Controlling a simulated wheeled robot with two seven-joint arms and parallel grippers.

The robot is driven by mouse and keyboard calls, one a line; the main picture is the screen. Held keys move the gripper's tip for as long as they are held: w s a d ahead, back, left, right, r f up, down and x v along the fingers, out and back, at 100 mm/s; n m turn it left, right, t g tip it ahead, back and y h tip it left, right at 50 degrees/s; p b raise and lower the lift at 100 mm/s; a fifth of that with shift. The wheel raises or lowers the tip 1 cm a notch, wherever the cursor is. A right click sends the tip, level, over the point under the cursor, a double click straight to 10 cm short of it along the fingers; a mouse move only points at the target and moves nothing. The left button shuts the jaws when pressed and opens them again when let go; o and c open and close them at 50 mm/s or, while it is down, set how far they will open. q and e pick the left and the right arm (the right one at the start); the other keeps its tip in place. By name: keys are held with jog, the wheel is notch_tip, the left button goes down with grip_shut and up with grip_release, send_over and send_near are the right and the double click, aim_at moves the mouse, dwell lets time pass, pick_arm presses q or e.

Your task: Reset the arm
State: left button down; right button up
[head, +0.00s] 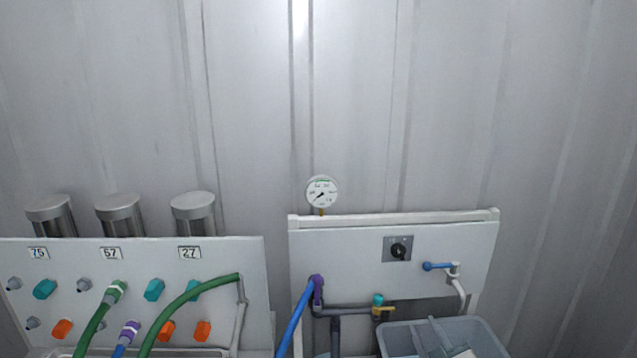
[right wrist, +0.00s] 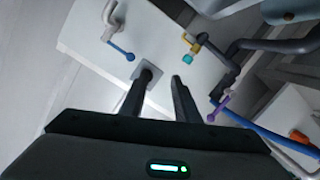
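My right gripper (right wrist: 161,80) shows in the right wrist view, its two dark fingers apart with nothing visible between them. It points toward a white panel, which appears upside down there. The left fingertip overlaps the grey plate of the black knob in the picture; I cannot tell the distance. In the head view the black knob (head: 398,250) sits on the right-hand white panel (head: 350,250), with no gripper in front of it. I cannot make out either gripper in the head view. My left gripper is not in view.
A pressure gauge (head: 322,191) tops the right panel. A blue-handled valve (head: 438,266), a teal-and-yellow valve (head: 380,302) and a purple hose fitting (head: 317,283) are on it. A grey bin (head: 490,340) stands below. The left panel (head: 225,260) carries hoses, with metal cylinders (head: 193,213) behind.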

jog(key=s+a+f+m+g, duration=0.1)
jog(key=s+f+g, duration=0.3)
jog(key=s+f, duration=0.5)
jog(key=s+f+m+g, duration=0.25)
jog(key=s+f, duration=0.35)
jog(key=s, duration=0.6)
jog(key=s+a+f+g, duration=0.1)
jog(key=s+f+g, duration=0.15)
jog(key=s, duration=0.75)
jog(key=s+a+f+g, duration=0.2)
jog(key=s+g, duration=0.2)
jog(key=s, duration=0.5)
notch_tip(320, 180, down, 29)
jog(key=s, duration=0.3)
jog(key=s+d+f+g, duration=0.2)
jog(key=s+d+f, duration=0.1)
jog(key=s+f, duration=1.3)
jog(key=shift+s+d+f, duration=0.15)
jog(key=shift+s+f, duration=0.05)
jog(key=shift+s, duration=0.1)
jog(key=shift+n, duration=0.25)
